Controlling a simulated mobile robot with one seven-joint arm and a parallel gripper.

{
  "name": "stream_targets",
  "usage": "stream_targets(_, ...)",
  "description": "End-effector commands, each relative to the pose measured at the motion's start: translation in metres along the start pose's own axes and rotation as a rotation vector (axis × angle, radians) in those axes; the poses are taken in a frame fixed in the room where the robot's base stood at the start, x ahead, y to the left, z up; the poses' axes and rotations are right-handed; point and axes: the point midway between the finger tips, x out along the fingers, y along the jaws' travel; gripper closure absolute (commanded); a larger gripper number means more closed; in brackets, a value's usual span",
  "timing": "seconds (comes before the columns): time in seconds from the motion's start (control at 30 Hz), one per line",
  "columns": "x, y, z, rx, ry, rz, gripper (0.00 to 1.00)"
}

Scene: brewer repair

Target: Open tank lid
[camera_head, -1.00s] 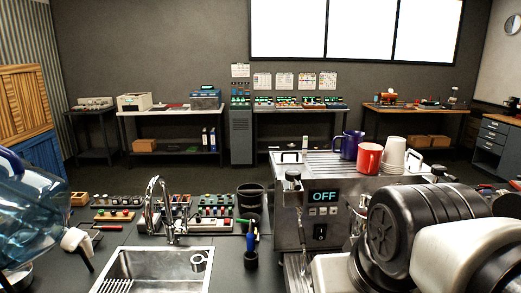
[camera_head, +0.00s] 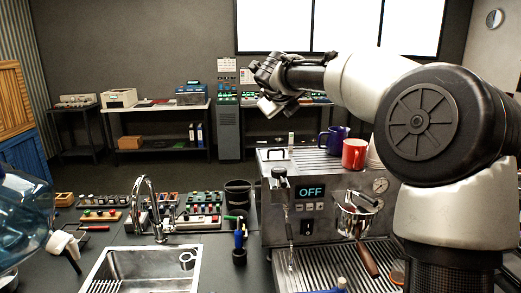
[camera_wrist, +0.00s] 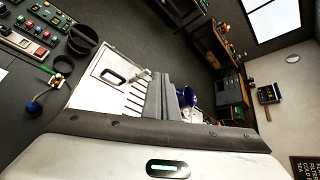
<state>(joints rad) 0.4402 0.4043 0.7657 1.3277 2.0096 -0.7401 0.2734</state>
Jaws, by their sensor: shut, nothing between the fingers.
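The espresso machine (camera_head: 330,210) stands on the counter with its display reading OFF. The tank lid (camera_head: 275,155) is a flat metal panel with a loop handle on the left of the machine's top. It lies down flat, and also shows in the wrist view (camera_wrist: 98,72) with its dark handle slot. My gripper (camera_head: 266,103) is raised above and behind the machine's left top, apart from the lid. In the wrist view the gripper's dark fingers (camera_wrist: 160,82) are together and empty, to the right of the lid.
A blue mug (camera_head: 331,139), a red mug (camera_head: 354,154) and pale cups (camera_head: 374,158) stand on the machine's top, right of the lid. A sink with a tap (camera_head: 150,215) and a dark bin (camera_head: 238,193) are to the left. A water jug (camera_head: 20,215) stands at far left.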

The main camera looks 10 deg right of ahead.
Motion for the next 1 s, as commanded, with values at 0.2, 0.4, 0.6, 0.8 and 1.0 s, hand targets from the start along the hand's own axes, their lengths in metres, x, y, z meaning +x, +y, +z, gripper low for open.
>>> stream_targets(0.2, 0.013, 0.051, -0.033, 0.444, 0.25, 0.313, 1.0)
stream_targets(0.4, 0.016, 0.068, -0.038, 0.521, 0.304, 0.389, 1.0)
stream_targets(0.6, 0.045, 0.082, -0.044, 0.517, 0.303, 0.388, 1.0)
stream_targets(0.8, 0.077, 0.096, -0.05, 0.516, 0.302, 0.385, 1.0)
stream_targets(1.0, 0.094, 0.103, -0.053, 0.516, 0.299, 0.383, 1.0)
